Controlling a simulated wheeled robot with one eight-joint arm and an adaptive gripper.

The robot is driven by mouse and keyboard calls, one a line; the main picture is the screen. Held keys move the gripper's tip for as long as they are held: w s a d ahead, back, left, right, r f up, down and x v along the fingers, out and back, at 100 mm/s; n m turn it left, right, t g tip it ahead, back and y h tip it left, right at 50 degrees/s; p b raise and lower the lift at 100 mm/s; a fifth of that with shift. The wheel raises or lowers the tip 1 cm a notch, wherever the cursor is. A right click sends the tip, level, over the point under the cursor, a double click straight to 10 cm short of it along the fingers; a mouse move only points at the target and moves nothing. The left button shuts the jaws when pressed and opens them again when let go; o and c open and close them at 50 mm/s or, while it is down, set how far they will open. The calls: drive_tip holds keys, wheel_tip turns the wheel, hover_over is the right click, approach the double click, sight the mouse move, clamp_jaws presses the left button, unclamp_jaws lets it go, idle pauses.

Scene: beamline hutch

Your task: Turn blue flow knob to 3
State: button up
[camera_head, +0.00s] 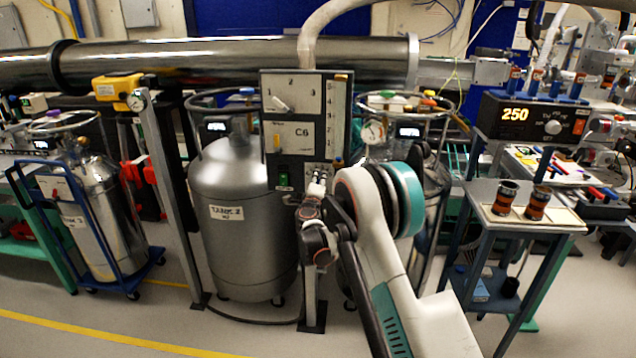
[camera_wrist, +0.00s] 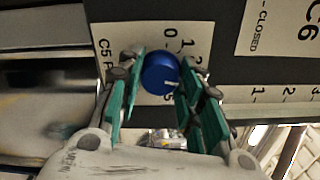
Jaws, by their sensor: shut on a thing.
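The blue flow knob (camera_wrist: 160,74) sits on a white label marked "C5" (camera_wrist: 112,62) in the wrist view. Digits 0 and 1 and part of a 2 show beside it, and what looks like a 5 shows close to its lower right. A faint pale mark shows on the knob's lower right; its exact reading is unclear. The green-padded fingers of my gripper (camera_wrist: 160,88) stand on both sides of the knob and are shut on it. In the head view my gripper (camera_head: 315,190) is at the panel's lower right, and the knob is hidden there.
A silver tank (camera_head: 230,240) stands left of my arm. A small table with spools (camera_head: 505,198) stands right.

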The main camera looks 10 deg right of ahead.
idle(0.5)
drive_tip(key=o, duration=1.1)
drive_tip(key=shift+c, duration=0.2)
drive_tip(key=shift+s, duration=0.15)
drive_tip(key=v, duration=1.1)
drive_tip(key=shift+s, duration=0.35)
drive_tip(key=shift+a, duration=0.1)
